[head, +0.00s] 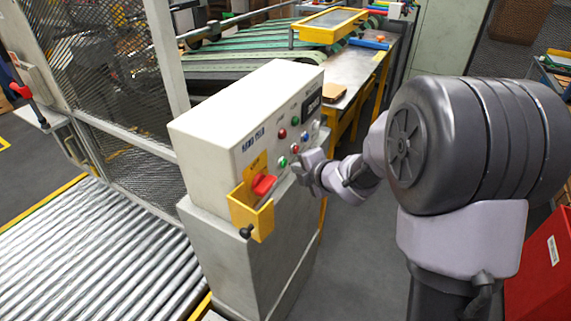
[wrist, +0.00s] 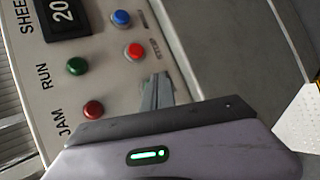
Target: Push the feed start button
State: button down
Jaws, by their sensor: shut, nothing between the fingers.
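The control box (head: 215,135) carries a row of push buttons on its sloped face. A green button (head: 282,161), probably feed start, is lowest in the row, below a red button (head: 294,148) and a blue button (head: 305,137). Its label is not readable. My gripper (head: 298,168) is shut and empty, close beside the green button; I cannot tell if it touches. In the wrist view the shut fingertips (wrist: 157,84) lie just below the red button (wrist: 134,50), with the blue button (wrist: 121,18) above; no green button shows in that row, so the fingers seem to hide it.
A green RUN lamp (wrist: 75,66), a red JAM lamp (wrist: 93,109) and a dark display (wrist: 66,14) sit left of the buttons. A yellow bracket with a red switch (head: 264,184) juts from the box. A roller conveyor (head: 100,250) lies left; a red bin (head: 540,265) stands right.

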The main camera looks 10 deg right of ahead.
jog(key=shift+w+a, duration=0.1)
jog(key=shift+w+a, duration=0.15)
jog(key=shift+a, duration=0.1)
